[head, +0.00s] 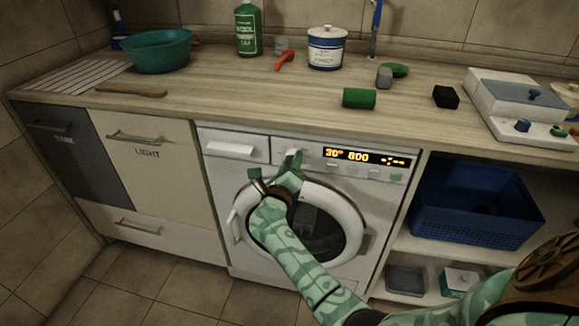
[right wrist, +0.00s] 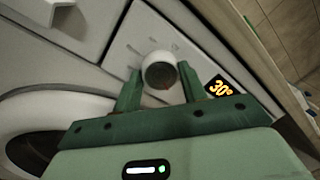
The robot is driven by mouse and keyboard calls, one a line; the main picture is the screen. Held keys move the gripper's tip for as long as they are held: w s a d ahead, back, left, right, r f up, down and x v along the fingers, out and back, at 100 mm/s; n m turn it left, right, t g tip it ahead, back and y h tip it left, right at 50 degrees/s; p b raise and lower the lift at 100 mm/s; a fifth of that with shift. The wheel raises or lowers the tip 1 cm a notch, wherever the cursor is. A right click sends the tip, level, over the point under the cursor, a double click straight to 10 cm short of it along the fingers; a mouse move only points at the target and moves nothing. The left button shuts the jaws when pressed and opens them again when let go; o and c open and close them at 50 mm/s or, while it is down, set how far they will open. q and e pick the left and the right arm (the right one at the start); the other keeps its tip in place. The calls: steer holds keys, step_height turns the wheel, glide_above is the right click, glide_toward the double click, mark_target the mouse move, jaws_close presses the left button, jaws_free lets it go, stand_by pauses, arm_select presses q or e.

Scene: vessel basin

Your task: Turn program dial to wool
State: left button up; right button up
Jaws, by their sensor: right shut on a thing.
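The program dial (right wrist: 161,72) is a round pale knob on the white control panel of the washing machine (head: 382,200). My right gripper (head: 289,160) reaches the panel just left of the display. In the right wrist view its two green fingers stand on either side of the dial, and it is shut on it. In the head view the gripper largely hides the dial. The display (head: 360,157) glows orange with "30° 800" and a further mark that I cannot read. The program markings around the dial are not legible. My left gripper is not in view.
Below the dial is the round door (head: 352,212), partly behind my right arm. The drawer (head: 235,147) is left of the dial. A blue basket (head: 470,215) stands right.

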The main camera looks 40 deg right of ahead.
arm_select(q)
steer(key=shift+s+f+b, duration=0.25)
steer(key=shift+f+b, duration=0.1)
arm_select(e)
steer(key=shift+f+m, duration=0.25)
steer(key=shift+m, duration=1.45)
steer(key=o, duration=1)
steer(key=shift+a, duration=0.1)
steer(key=shift+c, duration=0.2)
steer(key=shift+r, duration=0.15)
